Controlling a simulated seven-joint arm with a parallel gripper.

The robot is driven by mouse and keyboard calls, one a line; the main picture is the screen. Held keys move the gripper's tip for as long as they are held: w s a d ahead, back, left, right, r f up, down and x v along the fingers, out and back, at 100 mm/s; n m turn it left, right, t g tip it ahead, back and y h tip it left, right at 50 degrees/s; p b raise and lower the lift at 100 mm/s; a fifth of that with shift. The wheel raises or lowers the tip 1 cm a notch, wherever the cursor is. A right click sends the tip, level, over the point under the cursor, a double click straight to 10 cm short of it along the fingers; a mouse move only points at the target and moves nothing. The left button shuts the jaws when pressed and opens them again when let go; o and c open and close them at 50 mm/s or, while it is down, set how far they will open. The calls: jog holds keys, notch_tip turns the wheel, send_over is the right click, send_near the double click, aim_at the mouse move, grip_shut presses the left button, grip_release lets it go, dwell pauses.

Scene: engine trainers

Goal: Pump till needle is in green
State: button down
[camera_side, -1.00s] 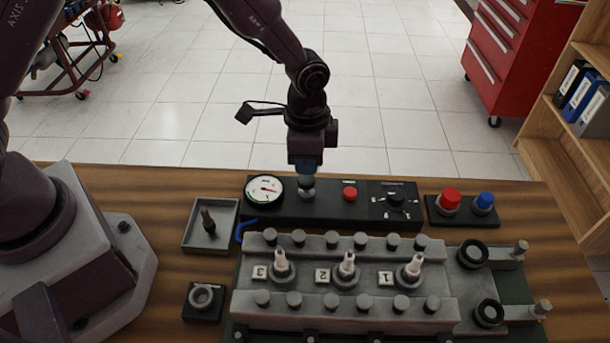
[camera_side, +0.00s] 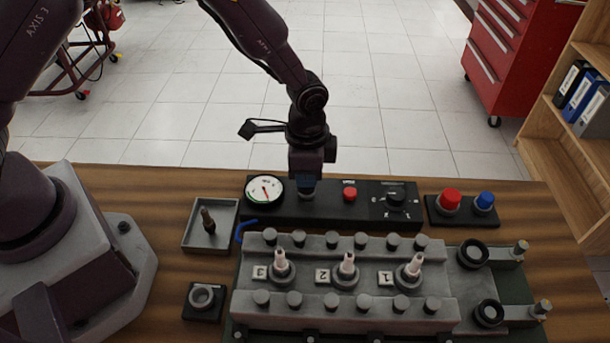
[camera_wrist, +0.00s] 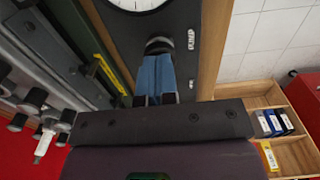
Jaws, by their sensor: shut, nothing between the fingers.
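The gauge (camera_side: 264,190) is a round white dial at the left end of a black panel, with a red needle and a green band along its lower edge. The needle slants toward the lower right; I cannot tell whether it lies in the green. My gripper (camera_side: 307,193) points straight down just right of the gauge, its blue fingers shut and empty. It is over the pump knob, pressing or touching it, and mostly hides it. In the wrist view the blue fingers (camera_wrist: 156,68) meet the dark knob (camera_wrist: 158,45), and the gauge (camera_wrist: 138,4) is cut off at the top.
A red button (camera_side: 349,193) and a black rotary switch (camera_side: 396,200) share the panel. Red (camera_side: 449,199) and blue (camera_side: 484,200) buttons stand to the right. The grey engine block (camera_side: 340,285) with several plugs lies in front. A tray (camera_side: 190,236) holds a dark part at left.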

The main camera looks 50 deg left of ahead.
jog(key=shift+r, duration=1.9)
jog(key=shift+f, duration=0.15)
jog(key=shift+f, duration=1.9)
jog(key=shift+r, duration=2.05)
notch_tip(320, 180, up, 5)
